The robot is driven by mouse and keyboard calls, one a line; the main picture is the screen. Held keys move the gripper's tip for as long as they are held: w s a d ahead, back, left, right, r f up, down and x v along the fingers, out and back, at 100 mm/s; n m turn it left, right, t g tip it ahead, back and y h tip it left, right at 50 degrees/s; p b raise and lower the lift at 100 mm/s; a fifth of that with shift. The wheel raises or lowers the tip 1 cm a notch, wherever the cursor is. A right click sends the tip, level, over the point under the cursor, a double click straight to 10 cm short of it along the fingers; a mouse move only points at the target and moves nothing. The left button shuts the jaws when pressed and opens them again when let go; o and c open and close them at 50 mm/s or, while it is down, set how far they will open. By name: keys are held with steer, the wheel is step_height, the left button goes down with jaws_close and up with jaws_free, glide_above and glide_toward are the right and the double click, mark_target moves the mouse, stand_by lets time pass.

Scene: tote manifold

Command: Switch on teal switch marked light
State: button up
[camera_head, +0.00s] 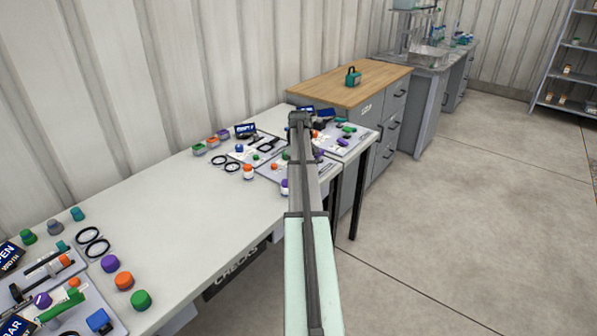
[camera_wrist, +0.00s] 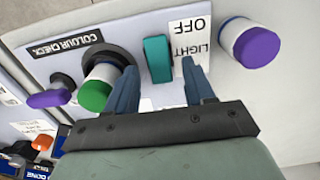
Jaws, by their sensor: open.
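The teal switch (camera_wrist: 157,58) stands upright out of a pale panel in the wrist view, beside a white label (camera_wrist: 192,50) reading LIGHT and OFF, upside down in this view. My gripper (camera_wrist: 160,68) is open, with one finger on the left side of the switch and the other on its right, over the label. The fingers look apart from the switch; I cannot tell how near they are in depth. In the head view my arm covers part of the panel area, and I cannot make out the fingers or the switch there.
A green-capped cylinder in a black ring (camera_wrist: 97,88) sits close to the left finger. A purple-capped white cylinder (camera_wrist: 250,45) stands right of the label. The white bench (camera_head: 190,200) is clear mid-length.

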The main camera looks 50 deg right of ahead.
steer(key=shift+f, duration=0.6)
steer(key=shift+c, duration=0.2)
jaws_close()
steer(key=shift+w+d+g, duration=0.1)
steer(key=shift+w+g, duration=0.2)
steer(key=shift+g, duration=0.3)
steer(key=shift+f+g, duration=0.1)
steer(key=shift+g, duration=0.6)
steer(key=shift+o, duration=0.2)
jaws_free()
